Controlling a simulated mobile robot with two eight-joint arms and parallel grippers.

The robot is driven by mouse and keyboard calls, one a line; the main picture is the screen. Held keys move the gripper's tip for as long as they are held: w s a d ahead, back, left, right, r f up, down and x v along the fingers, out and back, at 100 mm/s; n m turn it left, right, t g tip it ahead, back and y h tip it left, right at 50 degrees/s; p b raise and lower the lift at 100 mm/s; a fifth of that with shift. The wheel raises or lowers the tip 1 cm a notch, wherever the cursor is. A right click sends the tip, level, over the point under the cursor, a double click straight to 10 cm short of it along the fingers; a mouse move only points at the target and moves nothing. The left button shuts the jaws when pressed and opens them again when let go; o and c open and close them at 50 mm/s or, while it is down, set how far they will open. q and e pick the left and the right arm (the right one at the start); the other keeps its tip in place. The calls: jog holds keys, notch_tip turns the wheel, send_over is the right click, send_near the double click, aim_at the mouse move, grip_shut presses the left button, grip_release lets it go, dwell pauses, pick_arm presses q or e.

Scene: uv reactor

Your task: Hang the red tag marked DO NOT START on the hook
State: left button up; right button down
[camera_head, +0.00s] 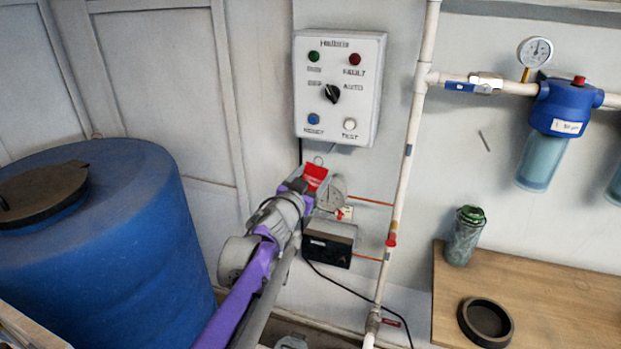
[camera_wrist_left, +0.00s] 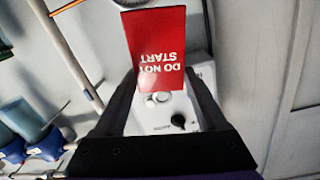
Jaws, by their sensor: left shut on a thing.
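My left gripper (camera_head: 309,187) is shut on the red tag (camera_head: 316,174), just below the grey control box (camera_head: 340,88). In the left wrist view the red tag (camera_wrist_left: 157,45) appears upside down, with white DO NOT START lettering, between the fingers of my left gripper (camera_wrist_left: 162,84). Its holed end points towards the control box (camera_wrist_left: 165,115). A small thin loop shows just above the tag in the head view, under the box; I cannot tell whether it is the hook or part of the tag. My right gripper is not in view.
A gauge (camera_head: 331,192) and a black-fronted box (camera_head: 329,243) sit close behind my left gripper. A white vertical pipe (camera_head: 407,170) stands to the right. A blue barrel (camera_head: 130,240) fills the left. A wooden bench (camera_head: 560,300) holds a green-topped jar (camera_head: 463,238) and a black ring (camera_head: 485,321).

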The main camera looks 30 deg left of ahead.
pick_arm(q)
jog(key=f+x, duration=0.1)
jog(key=x, duration=0.7)
jog(key=shift+w+a, duration=0.15)
jog(key=shift+w, duration=0.15)
dwell(0.6)
dwell(0.6)
jog(key=o, duration=1.3)
jog(key=shift+c, duration=0.2)
jog(key=v, duration=1.1)
